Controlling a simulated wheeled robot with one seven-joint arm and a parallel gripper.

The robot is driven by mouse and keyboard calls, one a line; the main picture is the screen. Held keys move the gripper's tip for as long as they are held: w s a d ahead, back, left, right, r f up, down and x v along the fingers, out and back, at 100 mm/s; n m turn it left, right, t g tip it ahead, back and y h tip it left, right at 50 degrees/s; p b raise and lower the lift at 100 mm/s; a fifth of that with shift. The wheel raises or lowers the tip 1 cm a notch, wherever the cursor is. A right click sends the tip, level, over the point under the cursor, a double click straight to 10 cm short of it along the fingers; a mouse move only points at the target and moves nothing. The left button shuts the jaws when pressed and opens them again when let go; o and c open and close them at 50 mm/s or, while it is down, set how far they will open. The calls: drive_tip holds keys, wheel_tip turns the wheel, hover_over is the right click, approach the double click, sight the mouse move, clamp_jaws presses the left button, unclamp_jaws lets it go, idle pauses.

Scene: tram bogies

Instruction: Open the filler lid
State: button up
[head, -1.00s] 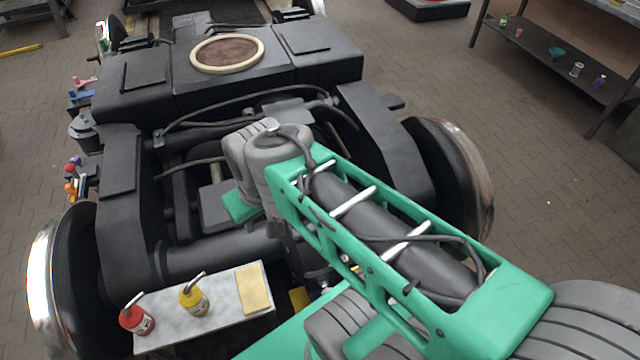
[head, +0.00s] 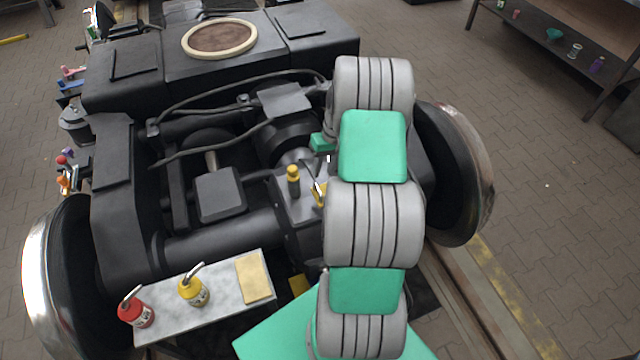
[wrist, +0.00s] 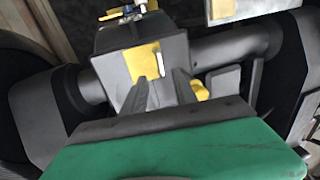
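A dark grey gearbox (head: 298,215) sits in the middle of the bogie frame. On its top is a yellow plate, which looks like the filler lid (wrist: 145,60), with a pale rod beside it. In the head view the lid (head: 319,194) is partly covered by my arm. A yellow knob (head: 293,178) stands beside it and also shows in the wrist view (wrist: 199,90). My gripper (wrist: 161,78) has its two dark fingers apart and empty, over the gearbox top near the lid. Contact cannot be told. In the head view the fingers are hidden.
Cables (head: 205,147) and frame beams surround the gearbox. Wheels (head: 455,175) flank it.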

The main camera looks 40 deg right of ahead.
sight(318, 188)
drive_tip(key=f, duration=0.3)
drive_tip(key=a+f, duration=0.1)
drive_tip(key=f, duration=0.3)
drive_tip(key=shift+w+a, duration=0.15)
drive_tip(key=shift+a, duration=0.05)
clamp_jaws()
idle(1.0)
